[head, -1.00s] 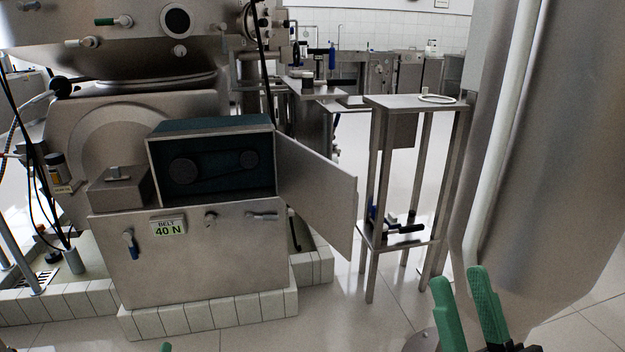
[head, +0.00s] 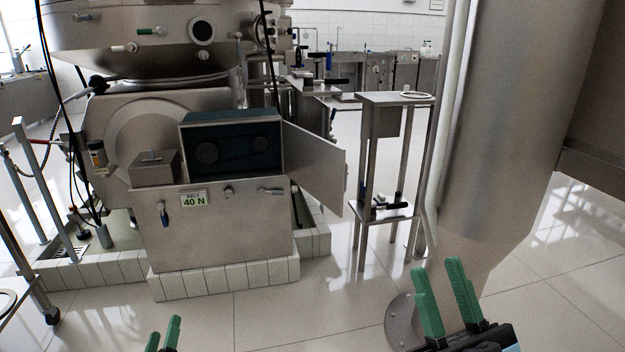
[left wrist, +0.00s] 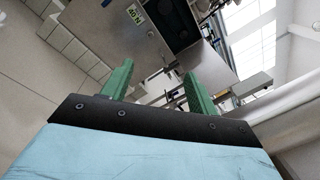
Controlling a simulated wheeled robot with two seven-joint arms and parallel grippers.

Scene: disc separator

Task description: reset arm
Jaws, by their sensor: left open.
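My left gripper (head: 163,331) shows only its two green fingertips at the bottom edge of the head view. In the left wrist view its green fingers (left wrist: 156,72) stand wide apart with nothing between them. It is in free air, apart from the machine. My right gripper (head: 436,266) is low at the right of the head view. Its two green fingers are apart and empty, in front of the foot of a large steel column. Most of both arms is out of view.
A steel separator (head: 225,235) with an open belt-box door (head: 316,170) and a "40 N" label stands on a tiled plinth (head: 225,280). A steel stand (head: 395,99) holds a ring on top and tools on its lower shelf. Clear floor (head: 300,310) lies in front.

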